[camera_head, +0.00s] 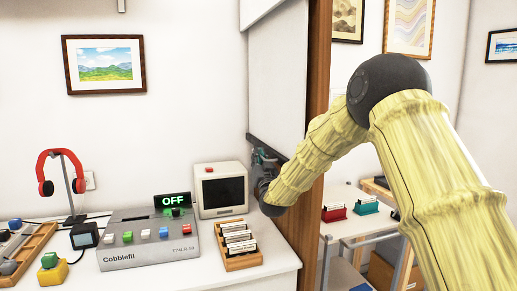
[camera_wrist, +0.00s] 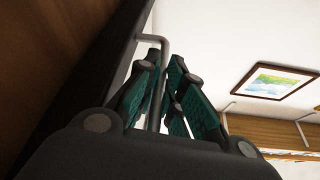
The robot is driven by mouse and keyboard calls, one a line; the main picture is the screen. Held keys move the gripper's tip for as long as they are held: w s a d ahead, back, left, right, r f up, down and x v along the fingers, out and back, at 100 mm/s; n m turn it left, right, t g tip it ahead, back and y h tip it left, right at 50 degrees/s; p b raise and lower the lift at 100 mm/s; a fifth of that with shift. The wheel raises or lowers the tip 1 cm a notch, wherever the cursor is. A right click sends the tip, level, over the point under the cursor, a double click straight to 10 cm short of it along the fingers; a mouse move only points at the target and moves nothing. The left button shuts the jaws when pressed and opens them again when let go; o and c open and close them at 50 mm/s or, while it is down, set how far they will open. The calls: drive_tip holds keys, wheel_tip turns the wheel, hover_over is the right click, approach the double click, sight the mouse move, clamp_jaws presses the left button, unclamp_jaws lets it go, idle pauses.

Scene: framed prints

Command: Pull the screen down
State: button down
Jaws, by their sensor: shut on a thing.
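The screen (camera_head: 276,85) is a pale sheet hanging beside the wooden post, pulled part of the way down. A dark bar (camera_head: 270,147) runs along its lower edge; it shows as a dark band at left in the wrist view (camera_wrist: 92,70). A grey metal handle (camera_wrist: 153,39) bends out from this bar. My gripper (camera_head: 262,157) is at the bar, and its green-padded fingers (camera_wrist: 163,92) are shut around the handle's straight part. The fingers hide some of the handle, and the grip is small in the head view.
Below stand a white monitor (camera_head: 221,190), a grey Cobblefil console (camera_head: 148,240) with an OFF sign (camera_head: 172,200), a wooden card rack (camera_head: 238,245) and red headphones (camera_head: 60,172). A wooden post (camera_head: 316,100) stands right of the screen, close to my arm.

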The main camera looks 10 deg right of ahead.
drive_tip(key=shift+f+b, duration=0.6)
drive_tip(key=shift+f, duration=1.4)
drive_tip(key=c, duration=1.5)
unclamp_jaws()
drive_tip(key=shift+s, duration=0.1)
drive_tip(key=v, duration=1.1)
drive_tip(key=shift+s+d+f, duration=0.1)
drive_tip(key=shift+s+f, duration=0.1)
drive_tip(key=shift+s, duration=0.15)
drive_tip(key=shift+f, duration=0.1)
